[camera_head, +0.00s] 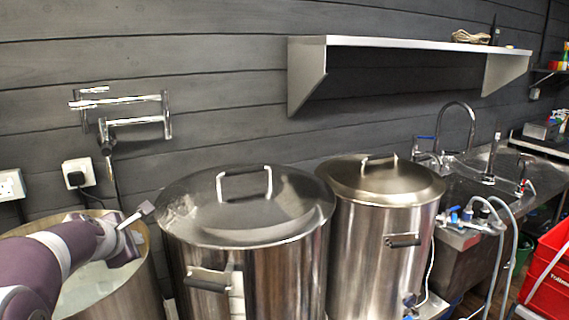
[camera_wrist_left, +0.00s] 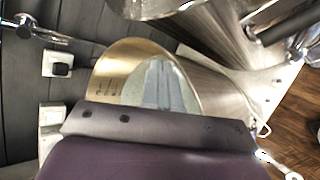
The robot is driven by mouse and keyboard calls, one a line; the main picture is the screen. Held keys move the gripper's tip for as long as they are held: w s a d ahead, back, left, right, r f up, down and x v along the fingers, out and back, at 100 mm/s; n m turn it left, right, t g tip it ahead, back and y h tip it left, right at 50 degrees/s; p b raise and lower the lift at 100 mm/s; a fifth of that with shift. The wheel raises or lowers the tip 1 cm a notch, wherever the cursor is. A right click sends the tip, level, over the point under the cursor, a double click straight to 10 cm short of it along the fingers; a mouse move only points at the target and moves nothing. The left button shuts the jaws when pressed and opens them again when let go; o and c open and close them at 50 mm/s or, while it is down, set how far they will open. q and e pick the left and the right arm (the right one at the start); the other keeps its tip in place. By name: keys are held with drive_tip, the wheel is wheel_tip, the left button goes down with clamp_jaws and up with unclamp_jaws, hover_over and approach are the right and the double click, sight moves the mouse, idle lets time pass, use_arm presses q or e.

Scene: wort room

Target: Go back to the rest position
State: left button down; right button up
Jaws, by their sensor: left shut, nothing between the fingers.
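My left gripper (camera_head: 146,209) shows in the head view at the end of my purple and white arm, which comes in from the lower left. It is shut and empty, above the open pot (camera_head: 148,290) and close to the left edge of the lidded steel kettle (camera_head: 283,270). The open pot also shows in the wrist view with its gold inner wall (camera_wrist_left: 108,75); pale contents are partly hidden by my own arm. My right gripper is not in view.
A second lidded kettle (camera_head: 362,240) stands to the right of the first. A steel shelf (camera_head: 420,43) juts from the dark plank wall above. A wall pipe fitting (camera_head: 135,100), a sink with taps (camera_head: 455,120) and a red crate (camera_head: 550,275) are around.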

use_arm(q)
drive_tip(key=s+d+f+m+g+h+b, duration=0.1)
drive_tip(key=s+d+f+m+g, duration=0.2)
drive_tip(key=s+d+f+m, duration=0.45)
drive_tip(key=s+d+f+m+g+h+b, duration=0.15)
drive_tip(key=s+d+f+m, duration=0.3)
drive_tip(key=f, duration=0.55)
drive_tip(key=s+d+f+m+g+y+b, duration=0.1)
drive_tip(key=s+d+f+m+g+b, duration=0.3)
drive_tip(key=s+f+m, duration=0.8)
use_arm(e)
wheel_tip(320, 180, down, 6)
drive_tip(key=p, duration=0.1)
use_arm(q)
wheel_tip(320, 180, up, 14)
drive_tip(key=s+g+p, duration=0.1)
drive_tip(key=s+p, duration=0.1)
drive_tip(key=p, duration=1)
drive_tip(key=shift+d+f+m+p, duration=0.2)
drive_tip(key=shift+d+m+p, duration=0.05)
drive_tip(key=shift+m+p, duration=0.05)
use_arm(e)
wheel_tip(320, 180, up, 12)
use_arm(q)
drive_tip(key=shift+s, duration=0.1)
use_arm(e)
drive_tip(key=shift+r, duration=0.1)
